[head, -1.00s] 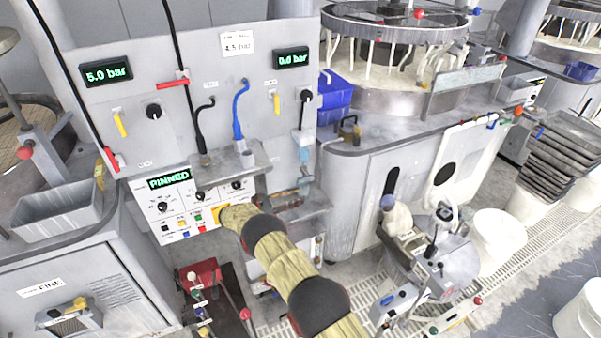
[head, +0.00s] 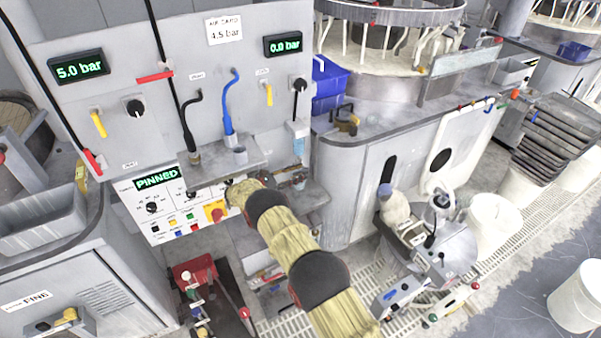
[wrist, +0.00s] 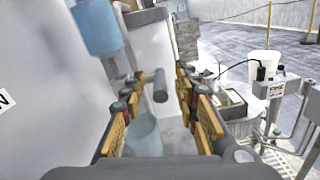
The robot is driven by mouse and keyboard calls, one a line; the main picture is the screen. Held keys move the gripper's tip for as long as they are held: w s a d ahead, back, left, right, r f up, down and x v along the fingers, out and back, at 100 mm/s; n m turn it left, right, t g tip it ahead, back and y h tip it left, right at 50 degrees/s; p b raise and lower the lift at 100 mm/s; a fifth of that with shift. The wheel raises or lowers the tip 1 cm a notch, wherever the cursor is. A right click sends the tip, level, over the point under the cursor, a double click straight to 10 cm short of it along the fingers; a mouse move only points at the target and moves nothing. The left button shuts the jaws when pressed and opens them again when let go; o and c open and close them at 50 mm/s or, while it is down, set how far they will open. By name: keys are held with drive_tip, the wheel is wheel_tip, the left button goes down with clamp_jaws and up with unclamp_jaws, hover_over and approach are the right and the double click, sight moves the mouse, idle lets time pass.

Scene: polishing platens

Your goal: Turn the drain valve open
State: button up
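In the wrist view, my gripper (wrist: 158,92) is open, its two padded fingers spread apart. A dark grey rod-like handle (wrist: 160,86) shows between the fingers, apart from both pads; it looks like the drain valve's lever, though I cannot be sure. A pale translucent cup (wrist: 144,134) is lower, between the fingers.
The control panel (head: 112,120) has gauges reading 5.0 bar and 0.0 bar, and a display (head: 157,179) reading PINNED. A grey shelf (head: 215,162) juts out above my forearm. A cart (head: 440,255) stands on the right. A white bucket (wrist: 265,64) is farther off.

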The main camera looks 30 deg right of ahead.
drive_tip(key=shift+d, duration=0.55)
drive_tip(key=c, duration=0.8)
clamp_jaws()
